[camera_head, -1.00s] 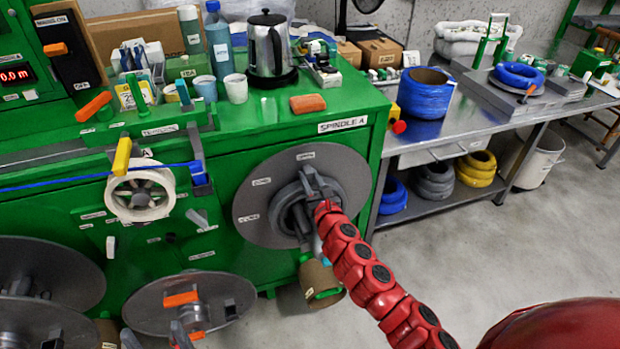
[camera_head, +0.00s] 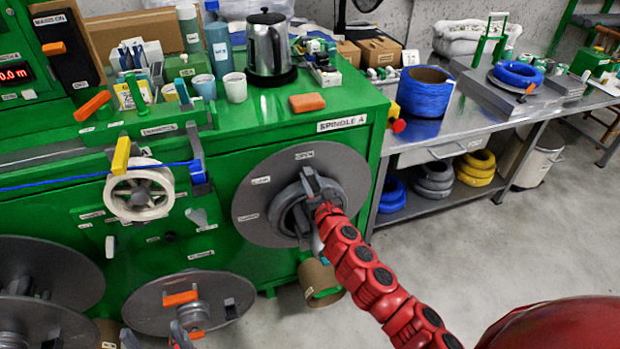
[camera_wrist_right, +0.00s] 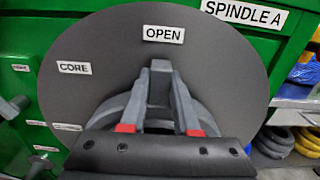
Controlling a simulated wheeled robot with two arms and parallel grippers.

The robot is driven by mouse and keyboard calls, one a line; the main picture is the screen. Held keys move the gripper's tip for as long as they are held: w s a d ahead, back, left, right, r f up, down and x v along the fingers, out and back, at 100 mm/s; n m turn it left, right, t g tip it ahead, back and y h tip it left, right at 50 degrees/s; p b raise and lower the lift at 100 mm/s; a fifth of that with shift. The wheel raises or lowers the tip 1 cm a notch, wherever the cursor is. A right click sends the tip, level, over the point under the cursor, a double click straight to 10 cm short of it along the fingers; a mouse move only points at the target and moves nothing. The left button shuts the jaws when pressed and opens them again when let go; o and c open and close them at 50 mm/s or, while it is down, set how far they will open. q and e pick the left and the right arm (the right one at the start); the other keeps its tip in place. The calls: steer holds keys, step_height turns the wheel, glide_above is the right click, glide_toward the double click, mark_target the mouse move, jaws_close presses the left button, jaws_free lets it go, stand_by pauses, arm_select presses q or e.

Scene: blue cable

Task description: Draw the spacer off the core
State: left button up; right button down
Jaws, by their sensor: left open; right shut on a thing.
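At Spindle A a large grey disc (camera_head: 255,195) stands upright on the green machine, with labels on its face. A grey ring-shaped piece, apparently the spacer (camera_head: 283,222), sits around the middle of the disc; it also shows in the right wrist view (camera_wrist_right: 108,108). My right gripper (camera_head: 309,183) is shut on a grey upright part of this piece, with its fingers converging there in the wrist view (camera_wrist_right: 160,75). The core is mostly hidden behind the fingers and ring. My left gripper (camera_head: 157,337) seems to be only partly in view at the bottom edge, open and empty.
Another disc with an orange latch (camera_head: 180,298) is at lower left. A blue cable (camera_head: 90,180) runs to a white pulley (camera_head: 140,193). A brown bin (camera_head: 318,282) stands below Spindle A. A steel bench (camera_head: 440,145) is to the right; the floor in front is clear.

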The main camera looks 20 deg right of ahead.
steer(key=shift+s, duration=0.6)
stand_by(0.6)
steer(key=shift+s+d, duration=0.1)
steer(key=shift+s, duration=1.3)
steer(key=s+p, duration=0.3)
steer(key=s, duration=1.5)
steer(key=shift+s+d, duration=0.25)
steer(key=shift+d, duration=0.05)
steer(key=shift+f, duration=0.1)
